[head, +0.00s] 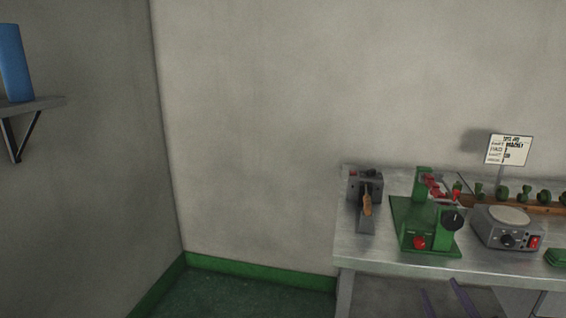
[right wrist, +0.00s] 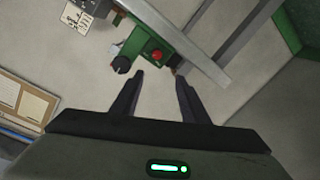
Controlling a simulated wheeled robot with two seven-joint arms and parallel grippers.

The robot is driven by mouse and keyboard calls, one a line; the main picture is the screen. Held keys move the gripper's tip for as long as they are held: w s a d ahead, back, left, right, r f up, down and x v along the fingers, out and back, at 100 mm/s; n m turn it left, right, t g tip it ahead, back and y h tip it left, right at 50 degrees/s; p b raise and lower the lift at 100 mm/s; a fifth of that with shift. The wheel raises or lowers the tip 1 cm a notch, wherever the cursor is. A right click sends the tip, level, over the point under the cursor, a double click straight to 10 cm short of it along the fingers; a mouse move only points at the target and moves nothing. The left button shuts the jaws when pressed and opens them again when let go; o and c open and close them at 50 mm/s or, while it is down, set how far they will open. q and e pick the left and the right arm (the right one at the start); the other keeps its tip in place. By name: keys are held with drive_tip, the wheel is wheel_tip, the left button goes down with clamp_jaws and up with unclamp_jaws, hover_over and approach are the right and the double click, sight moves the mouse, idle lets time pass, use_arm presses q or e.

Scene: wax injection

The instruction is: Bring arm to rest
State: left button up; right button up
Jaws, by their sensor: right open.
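My right gripper (head: 446,298) shows at the bottom edge of the head view as two dark, purplish fingers, in front of the metal table (head: 385,262). In the right wrist view my right gripper (right wrist: 159,78) has its two dark fingers spread apart with nothing between them. Beyond the fingertips in that view is the green machine (right wrist: 135,45) with a red button and a black knob. I cannot tell the exact gap between the fingertips and it. My left gripper is in neither view.
On the table stand a small grey device with a wooden handle (head: 367,204), the green machine (head: 440,238), a grey box with a round plate (head: 507,228) and a sign (head: 509,150). A shelf (head: 45,104) with a blue object (head: 15,62) is at left. Floor left of the table is clear.

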drive_tip(key=s+a+f+g+y, duration=0.1)
drive_tip(key=s+a+f+g, duration=0.1)
drive_tip(key=s+a+f, duration=0.3)
drive_tip(key=s+a+f+m+g+y, duration=0.1)
drive_tip(key=s+a+f, duration=0.4)
drive_tip(key=s+f, duration=0.7)
drive_tip(key=s+a+f+m+g+y, duration=0.1)
drive_tip(key=s+a+f+g+y, duration=0.2)
drive_tip(key=s+f, duration=0.6)
wheel_tip(320, 180, down, 2)
drive_tip(key=shift+s+a+f+g, duration=0.15)
drive_tip(key=shift+a+f+g, duration=0.1)
drive_tip(key=shift+a+g, duration=0.9)
